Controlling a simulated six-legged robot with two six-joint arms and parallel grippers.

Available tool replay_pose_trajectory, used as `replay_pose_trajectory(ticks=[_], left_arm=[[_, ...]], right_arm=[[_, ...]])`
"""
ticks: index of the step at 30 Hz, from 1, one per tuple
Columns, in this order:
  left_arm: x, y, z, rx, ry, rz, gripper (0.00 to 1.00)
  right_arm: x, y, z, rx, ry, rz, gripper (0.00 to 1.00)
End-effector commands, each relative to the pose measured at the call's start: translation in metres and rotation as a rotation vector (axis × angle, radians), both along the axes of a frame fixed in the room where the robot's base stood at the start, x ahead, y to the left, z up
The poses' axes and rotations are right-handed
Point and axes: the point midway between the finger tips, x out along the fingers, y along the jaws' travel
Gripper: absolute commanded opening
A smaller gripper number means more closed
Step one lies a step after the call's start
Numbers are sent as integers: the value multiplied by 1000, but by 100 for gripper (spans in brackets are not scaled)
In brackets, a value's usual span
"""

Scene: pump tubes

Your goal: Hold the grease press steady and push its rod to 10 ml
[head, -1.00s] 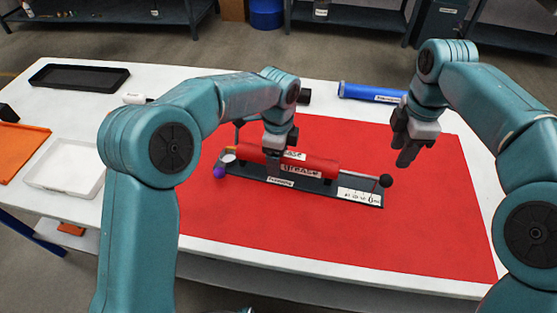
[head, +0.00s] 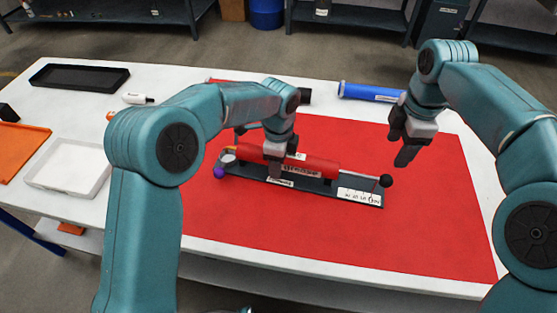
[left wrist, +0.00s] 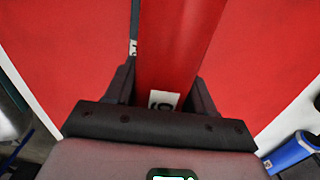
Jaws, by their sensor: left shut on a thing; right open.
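The grease press has a red barrel (head: 318,167) marked "grease" and lies on a dark base (head: 312,188) on the red mat. A thin rod with a black ball knob (head: 386,181) sticks out at its right end, above a white scale (head: 357,196) too small to read. My left gripper (head: 277,170) is shut on the barrel, left of its middle. In the left wrist view the red barrel (left wrist: 178,45) runs between the two dark fingers (left wrist: 163,92). My right gripper (head: 404,152) is open and empty, above and right of the knob, apart from it.
A purple knob (head: 219,172) is at the base's left end. A blue tube (head: 371,92) lies at the back of the white table. A black tray (head: 79,76), a white tray (head: 67,186) and an orange tray (head: 20,143) are at left. The mat's front is clear.

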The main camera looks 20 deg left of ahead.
Motion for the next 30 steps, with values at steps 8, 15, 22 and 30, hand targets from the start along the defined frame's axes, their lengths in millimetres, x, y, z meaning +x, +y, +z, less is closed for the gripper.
replay_pose_trajectory(ticks=[8,15,22,30], left_arm=[[0,0,0,0,0,0,0],[0,0,1,0,0,-1,0],[0,0,1,0,-1,0,0],[0,0,1,0,-2,0,0]], right_arm=[[-6,21,-33,228,-156,-18,64],[-40,-22,-34,311,-194,-154,64],[-36,-34,-36,309,-209,-181,64],[-25,-21,-73,307,-206,-178,64]])
